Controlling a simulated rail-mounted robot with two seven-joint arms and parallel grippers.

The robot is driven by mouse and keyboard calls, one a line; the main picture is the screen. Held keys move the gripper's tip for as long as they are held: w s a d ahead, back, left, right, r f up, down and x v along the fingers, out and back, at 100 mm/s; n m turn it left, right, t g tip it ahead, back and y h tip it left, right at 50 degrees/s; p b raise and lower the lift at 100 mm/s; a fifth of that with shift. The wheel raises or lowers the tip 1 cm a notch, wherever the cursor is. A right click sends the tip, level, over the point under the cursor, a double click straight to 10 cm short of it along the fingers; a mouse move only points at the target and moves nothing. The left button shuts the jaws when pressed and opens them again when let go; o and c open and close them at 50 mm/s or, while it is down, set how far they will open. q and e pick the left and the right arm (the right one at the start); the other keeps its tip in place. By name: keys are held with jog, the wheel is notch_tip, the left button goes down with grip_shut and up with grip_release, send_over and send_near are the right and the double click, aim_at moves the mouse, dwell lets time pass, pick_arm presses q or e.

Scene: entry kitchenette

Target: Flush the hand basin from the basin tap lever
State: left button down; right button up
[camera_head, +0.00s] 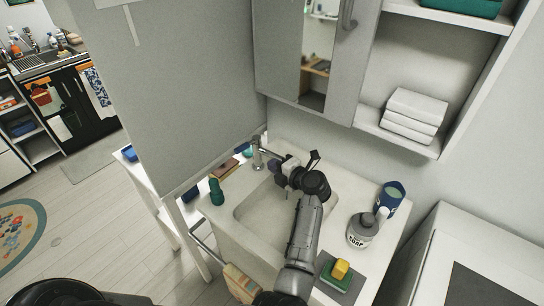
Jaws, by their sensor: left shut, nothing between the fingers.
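The white hand basin (250,212) is set in a pale counter at the middle of the view. The metal basin tap (257,155) stands upright at its back left edge, with a spout reaching right over the bowl. Its lever is small, at the top of the tap, and hard to make out. My left gripper (281,176) is over the back of the bowl, just right of the tap. It is shut and empty. I cannot tell whether it touches the tap. My left arm hides part of the bowl. No running water can be made out. My right gripper is not in view.
A green bottle (216,192) and a brown block (223,169) stand left of the bowl. A mirrored cabinet (318,50) and shelf with towels (413,115) hang above.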

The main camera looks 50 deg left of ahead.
aim_at(244, 149)
pick_arm(q)
jog(key=p+x, duration=0.1)
jog(key=x, duration=1.1)
jog(key=shift+s+a+r, duration=0.1)
jog(key=shift+a, duration=0.6)
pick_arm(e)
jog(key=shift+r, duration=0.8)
